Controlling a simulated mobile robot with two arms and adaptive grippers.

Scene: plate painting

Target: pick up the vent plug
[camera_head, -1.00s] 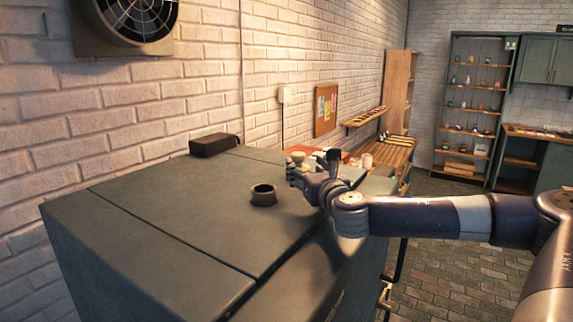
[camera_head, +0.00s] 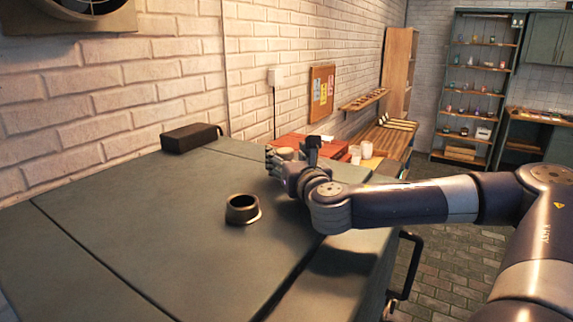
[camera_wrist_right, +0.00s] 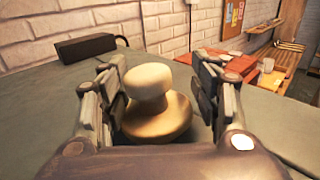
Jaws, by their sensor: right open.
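The vent plug (camera_wrist_right: 153,103) is a pale cream knob on a wider round base. It stands upright on the grey-green kiln-like box top (camera_head: 130,225). In the right wrist view it sits between the two fingers of my right gripper (camera_wrist_right: 160,95), which is open, with a visible gap on the right side. In the head view the plug (camera_head: 286,152) is mostly hidden behind my right gripper (camera_head: 281,163). A dark round vent collar (camera_head: 242,209) with an open hole stands on the box top, nearer and to the left. My left gripper is not in view.
A dark oblong block (camera_head: 190,137) lies at the back edge by the brick wall; it also shows in the right wrist view (camera_wrist_right: 88,47). Beyond the box is a wooden bench (camera_head: 387,141) with white cups (camera_head: 361,151). The box top's left part is clear.

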